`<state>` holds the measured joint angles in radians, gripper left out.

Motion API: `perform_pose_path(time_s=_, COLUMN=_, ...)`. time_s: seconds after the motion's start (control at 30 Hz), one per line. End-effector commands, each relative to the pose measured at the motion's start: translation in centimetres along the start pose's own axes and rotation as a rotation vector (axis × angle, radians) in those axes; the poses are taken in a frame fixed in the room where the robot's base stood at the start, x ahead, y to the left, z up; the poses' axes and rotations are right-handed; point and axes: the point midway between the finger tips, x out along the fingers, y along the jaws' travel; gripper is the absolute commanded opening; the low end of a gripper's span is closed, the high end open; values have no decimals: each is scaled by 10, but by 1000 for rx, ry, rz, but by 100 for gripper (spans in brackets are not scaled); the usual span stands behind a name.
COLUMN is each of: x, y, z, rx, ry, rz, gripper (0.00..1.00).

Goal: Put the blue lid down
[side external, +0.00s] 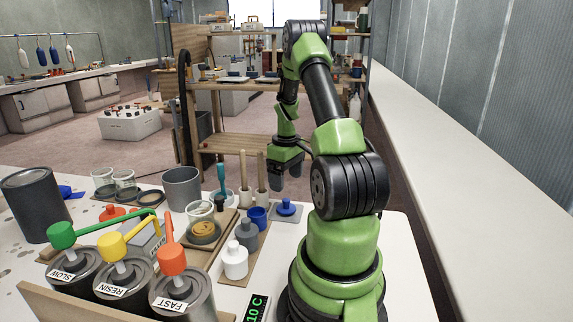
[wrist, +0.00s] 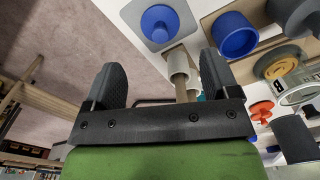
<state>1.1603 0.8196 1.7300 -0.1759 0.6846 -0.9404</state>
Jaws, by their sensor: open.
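The blue lid (side external: 286,207), round with a knob on top, sits knob up on a small grey square plate on the white table. It also shows at the top of the wrist view (wrist: 160,24), beyond my fingertips and apart from them. My gripper (side external: 287,178) is open and empty, above and behind the lid in the side view. Its two dark fingers also show spread in the wrist view (wrist: 163,78). A blue cup (side external: 257,217) stands on a board left of the lid, and it shows in the wrist view too (wrist: 235,36).
Grey (side external: 247,233) and white (side external: 234,262) bottles stand on the same board. Pump cans labelled SLOW (side external: 72,275), RESIN (side external: 123,282) and FAST (side external: 183,297) stand in front. Upright wooden handles (side external: 245,170) rise left of my gripper. Table right of the lid is clear.

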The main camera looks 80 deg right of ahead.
Motion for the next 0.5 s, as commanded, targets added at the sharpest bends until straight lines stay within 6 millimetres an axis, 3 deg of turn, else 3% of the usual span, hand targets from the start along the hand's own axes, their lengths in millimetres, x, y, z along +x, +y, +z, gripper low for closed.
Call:
perform_pose_path(time_s=0.1, x=-23, y=1, z=0, rx=-1, ry=3, rz=4, gripper=81)
perform_pose_path(time_s=0.33, x=-47, y=-5, z=-4, rx=-5, ry=8, rz=5, gripper=81)
perform_pose_path(time_s=0.43, x=-70, y=-27, z=-16, rx=-9, ry=43, rz=21, gripper=81)
perform_pose_path(time_s=0.5, x=-94, y=-55, z=-26, rx=-14, ry=88, rz=34, gripper=81)
